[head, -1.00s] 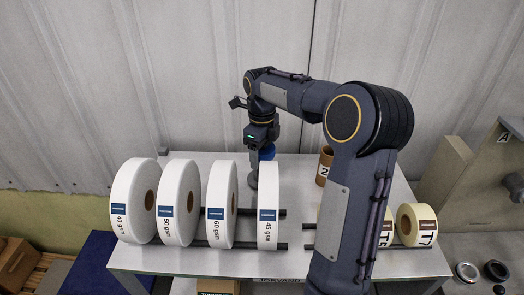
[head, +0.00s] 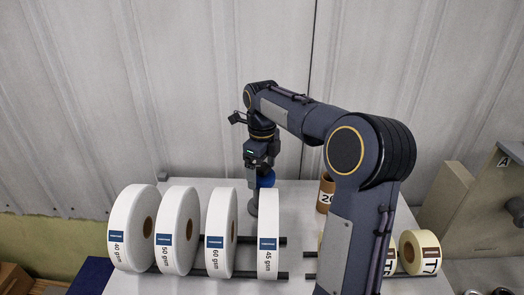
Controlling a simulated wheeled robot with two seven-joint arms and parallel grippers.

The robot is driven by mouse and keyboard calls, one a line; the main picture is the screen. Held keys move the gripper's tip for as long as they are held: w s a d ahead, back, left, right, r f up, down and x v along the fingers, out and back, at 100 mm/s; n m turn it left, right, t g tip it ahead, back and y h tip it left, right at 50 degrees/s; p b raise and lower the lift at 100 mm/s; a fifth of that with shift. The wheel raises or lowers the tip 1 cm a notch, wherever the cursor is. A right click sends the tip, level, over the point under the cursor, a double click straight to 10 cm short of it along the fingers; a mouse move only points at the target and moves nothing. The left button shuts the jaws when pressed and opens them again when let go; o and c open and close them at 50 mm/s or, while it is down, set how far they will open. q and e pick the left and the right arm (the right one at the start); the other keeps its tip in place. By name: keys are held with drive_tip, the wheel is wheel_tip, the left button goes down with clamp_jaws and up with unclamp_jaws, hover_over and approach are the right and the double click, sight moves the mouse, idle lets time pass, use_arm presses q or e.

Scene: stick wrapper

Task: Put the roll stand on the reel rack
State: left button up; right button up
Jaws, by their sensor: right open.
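My right gripper (head: 257,163) points down behind the 45 gsm white roll (head: 268,225), at the back of the table. It is open. A blue rounded thing (head: 266,180) shows just below it, with a grey part (head: 254,202) beside it, both partly hidden by the roll; I cannot tell whether the gripper touches them or whether either is the roll stand. The reel rack shows as dark rods (head: 246,275) running through or under several upright white rolls, including the 40 gsm roll (head: 130,230). My left gripper is out of view.
A brown labelled core (head: 325,193) stands behind my right arm. Cream tape rolls (head: 420,252) sit at the right on more rods, partly hidden by the arm. A beige panel (head: 452,205) stands right of the table.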

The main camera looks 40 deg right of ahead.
wheel_tip(320, 180, up, 9)
drive_tip(key=shift+f, duration=0.2)
idle(0.6)
